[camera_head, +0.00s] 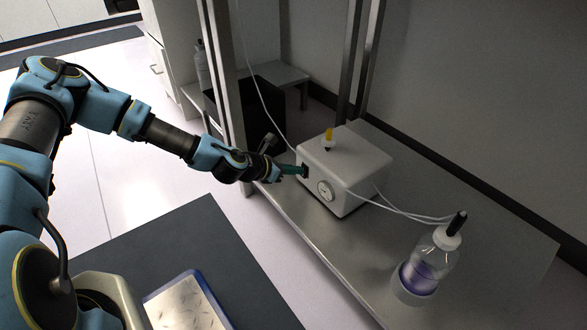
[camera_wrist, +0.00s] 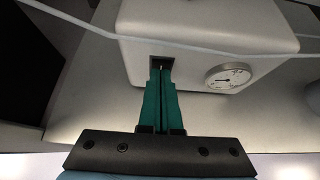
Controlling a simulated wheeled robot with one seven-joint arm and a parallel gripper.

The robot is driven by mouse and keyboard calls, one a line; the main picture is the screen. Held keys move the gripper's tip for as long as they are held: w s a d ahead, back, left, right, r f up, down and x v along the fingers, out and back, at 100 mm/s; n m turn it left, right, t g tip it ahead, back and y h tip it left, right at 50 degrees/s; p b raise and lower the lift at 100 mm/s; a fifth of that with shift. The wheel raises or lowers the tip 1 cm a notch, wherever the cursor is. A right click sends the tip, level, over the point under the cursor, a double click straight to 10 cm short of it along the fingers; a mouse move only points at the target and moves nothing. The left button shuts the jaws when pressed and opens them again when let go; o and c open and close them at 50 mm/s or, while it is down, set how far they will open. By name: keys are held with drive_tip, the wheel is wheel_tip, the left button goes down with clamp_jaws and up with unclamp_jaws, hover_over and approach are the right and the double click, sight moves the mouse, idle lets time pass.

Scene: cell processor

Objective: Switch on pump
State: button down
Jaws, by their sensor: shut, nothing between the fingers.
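The pump is a white box (camera_head: 355,165) on the metal bench, with a round gauge (camera_head: 325,190) and a yellow-topped fitting (camera_head: 328,134) on top. In the wrist view the pump (camera_wrist: 200,22) fills the upper middle, its gauge (camera_wrist: 228,76) to the right of my fingers. A dark switch recess (camera_wrist: 160,61) is in its front face, left of the gauge. My gripper (camera_head: 299,170) is shut and empty. Its green fingers (camera_wrist: 162,74) point at the switch, with the tips at or just before it; I cannot tell whether they touch. The fingers partly hide the switch, and its position is unclear.
A bottle with purple liquid (camera_head: 423,268) stands in a holder at the bench's front right. Thin white tubes (camera_head: 395,207) run from the pump to it, and another tube rises past the upright posts. Metal posts (camera_head: 360,70) stand behind the pump.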

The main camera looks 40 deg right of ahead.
drive_tip(key=shift+r, duration=0.15)
drive_tip(key=shift+r+p, duration=0.7)
drive_tip(key=shift+p, duration=0.15)
drive_tip(key=shift+a, duration=0.1)
